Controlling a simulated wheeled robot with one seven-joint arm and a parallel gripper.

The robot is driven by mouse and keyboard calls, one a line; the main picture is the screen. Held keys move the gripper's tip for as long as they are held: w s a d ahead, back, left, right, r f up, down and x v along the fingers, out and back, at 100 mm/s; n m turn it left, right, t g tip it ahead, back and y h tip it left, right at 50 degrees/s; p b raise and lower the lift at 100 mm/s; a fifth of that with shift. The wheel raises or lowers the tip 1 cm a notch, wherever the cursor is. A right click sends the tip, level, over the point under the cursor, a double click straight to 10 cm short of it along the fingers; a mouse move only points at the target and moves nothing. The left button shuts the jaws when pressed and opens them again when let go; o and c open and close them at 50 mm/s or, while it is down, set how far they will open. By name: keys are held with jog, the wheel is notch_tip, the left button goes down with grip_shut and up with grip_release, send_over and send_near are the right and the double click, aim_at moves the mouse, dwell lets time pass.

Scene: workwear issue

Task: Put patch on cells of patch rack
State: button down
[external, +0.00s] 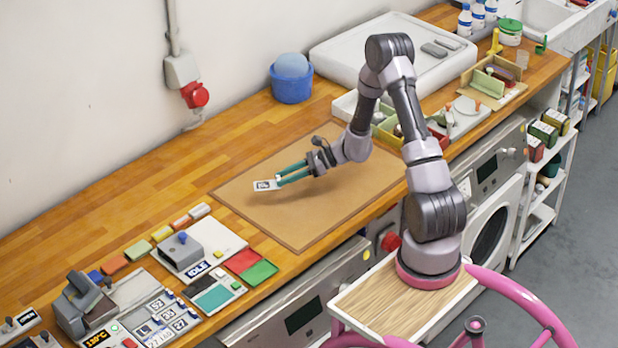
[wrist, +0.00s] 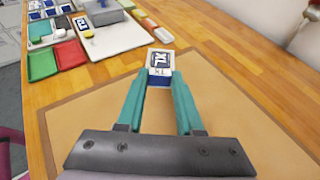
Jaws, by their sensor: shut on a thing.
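My gripper (external: 281,178) is shut on a small white patch (external: 265,185) and holds it above the brown mat. A grey rack with several labelled cells (external: 168,318), which looks like the patch rack, lies at the lower left of the bench, well away from my gripper. Some of its labels are too small to read.
The brown mat (external: 330,212) is bare under my gripper. Red and green pads (external: 259,272), a white board with a grey device (external: 212,238) and several coloured blocks (external: 160,233) stand between mat and rack. A blue bucket (external: 291,85) stands behind.

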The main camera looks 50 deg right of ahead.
jog(key=w+r+m+t+h, duration=0.1)
jog(key=r, duration=0.1)
jog(key=w+r+m+t+h, duration=0.1)
jog(key=r, duration=0.1)
jog(key=a+r+m+t+h, duration=0.1)
jog(key=r, duration=0.1)
jog(key=shift+w+r, duration=0.3)
jog(key=shift+w, duration=0.1)
notch_tip(320, 180, up, 6)
jog(key=m+t+h, duration=0.2)
jog(key=m+h, duration=0.1)
jog(key=m, duration=0.1)
jog(key=shift+s+d+h, duration=0.25)
jog(key=shift+d+h, duration=0.15)
jog(key=shift+d, duration=0.05)
jog(key=m+h, duration=0.4)
send_over(342, 178)
jog(key=shift+t, duration=0.3)
notch_tip(342, 178, down, 16)
jog(key=shift+a+f, duration=0.1)
jog(key=shift+f, duration=2.25)
jog(key=shift+f, duration=0.15)
